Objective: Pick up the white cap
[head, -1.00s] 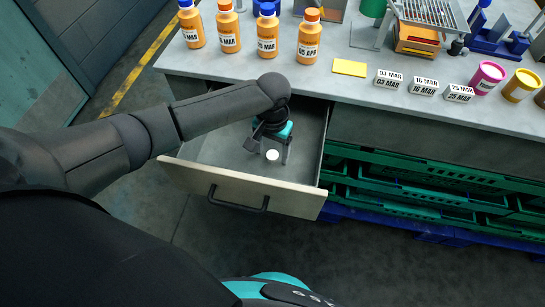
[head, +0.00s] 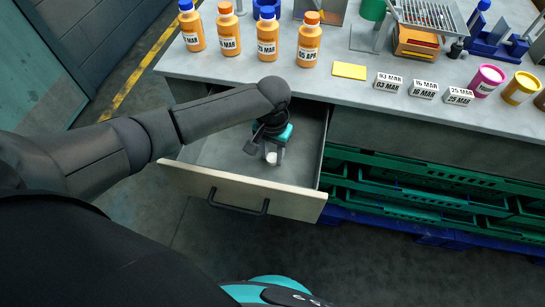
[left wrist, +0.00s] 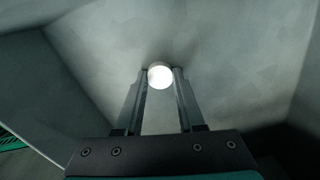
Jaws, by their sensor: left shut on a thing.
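The white cap (head: 271,158) is a small round piece inside the open drawer (head: 215,181). My left gripper (head: 273,157) reaches down into the drawer and is shut on the cap. In the left wrist view the cap (left wrist: 160,75) sits between the two fingertips of my left gripper (left wrist: 160,77), with a finger against each side. The cap is at or very close to the drawer floor; I cannot tell whether it is clear of it. My right gripper is not in view.
The drawer's front panel and side walls surround my left gripper. Above it, the counter (head: 350,92) holds orange bottles (head: 267,38), a yellow card (head: 349,70), several date blocks (head: 424,89) and jars (head: 487,79). Green crates (head: 410,185) stand to the right of the drawer.

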